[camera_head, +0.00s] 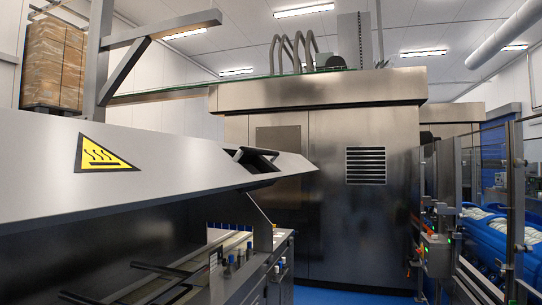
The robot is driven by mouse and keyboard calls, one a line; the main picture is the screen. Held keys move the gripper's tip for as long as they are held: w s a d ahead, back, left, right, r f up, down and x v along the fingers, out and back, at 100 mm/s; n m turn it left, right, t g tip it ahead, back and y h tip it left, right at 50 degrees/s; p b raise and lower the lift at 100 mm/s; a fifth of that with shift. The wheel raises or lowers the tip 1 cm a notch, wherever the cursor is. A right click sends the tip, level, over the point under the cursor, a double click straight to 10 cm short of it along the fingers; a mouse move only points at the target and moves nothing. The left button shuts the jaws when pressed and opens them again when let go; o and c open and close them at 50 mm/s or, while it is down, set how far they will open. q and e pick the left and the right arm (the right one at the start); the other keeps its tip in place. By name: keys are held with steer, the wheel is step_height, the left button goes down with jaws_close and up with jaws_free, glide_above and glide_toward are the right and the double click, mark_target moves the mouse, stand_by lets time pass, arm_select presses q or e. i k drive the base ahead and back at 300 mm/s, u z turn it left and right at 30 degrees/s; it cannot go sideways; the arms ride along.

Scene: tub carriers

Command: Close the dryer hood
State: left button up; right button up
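The steel dryer hood (190,170) fills the left of the head view, with a yellow hot-surface warning triangle (103,156) on its sloping front. It looks raised, with a gap between its right end and the machine body (262,238) below. A thin bracket or strut (259,207) shows beneath that end. A dark recess with short bars (255,159) sits near the hood's right end; I cannot tell if it is a handle. Dark bars show low on the left, perhaps reflections. Neither of my grippers is in view.
A large steel cabinet (330,205) with a vent grille stands behind. A clear-panelled guard fence (508,190) and blue tubs (490,240) with white contents are at right. Blue floor (345,296) shows in front of the cabinet. Stacked cartons (52,65) stand high at left.

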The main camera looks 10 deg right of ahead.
mark_target(55, 171)
steer(key=z, duration=1.2)
steer(key=i, duration=1.65)
steer(key=u, duration=2.55)
